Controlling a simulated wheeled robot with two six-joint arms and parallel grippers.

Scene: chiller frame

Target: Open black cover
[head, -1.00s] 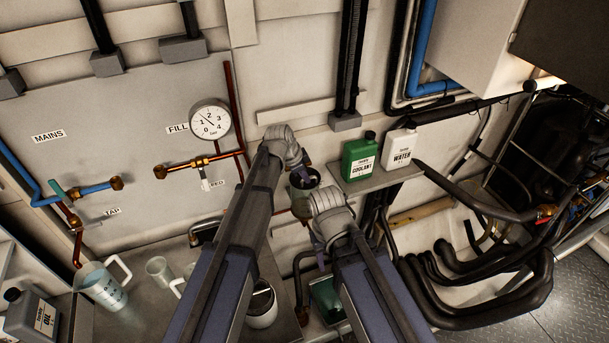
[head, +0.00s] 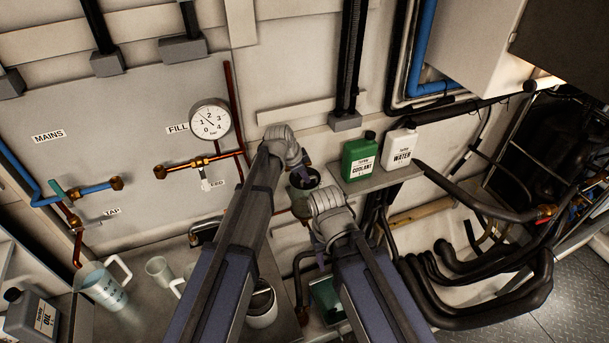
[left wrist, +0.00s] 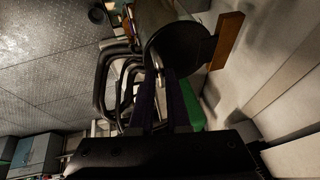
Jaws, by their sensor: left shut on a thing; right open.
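The black cover (left wrist: 182,48) looks like a dark round disc in the left wrist view. My left gripper (left wrist: 160,80) has its purple fingers at the disc's near edge and is shut on it. In the head view my left gripper (head: 306,172) is at the rim of a small dark-rimmed vessel (head: 300,206) against the wall; its wrist hides part of this. My right gripper (head: 322,262) is open, lower down, pointing toward a green-tinted container (head: 326,300), mostly hidden behind my arm.
A green coolant jug (head: 360,160) and a white water jug (head: 399,150) stand on a shelf (head: 385,180) to the right. Thick black hoses (head: 480,300) fill the lower right. A pressure gauge (head: 210,120) and copper pipe are on the left wall. A measuring jug (head: 104,285) stands lower left.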

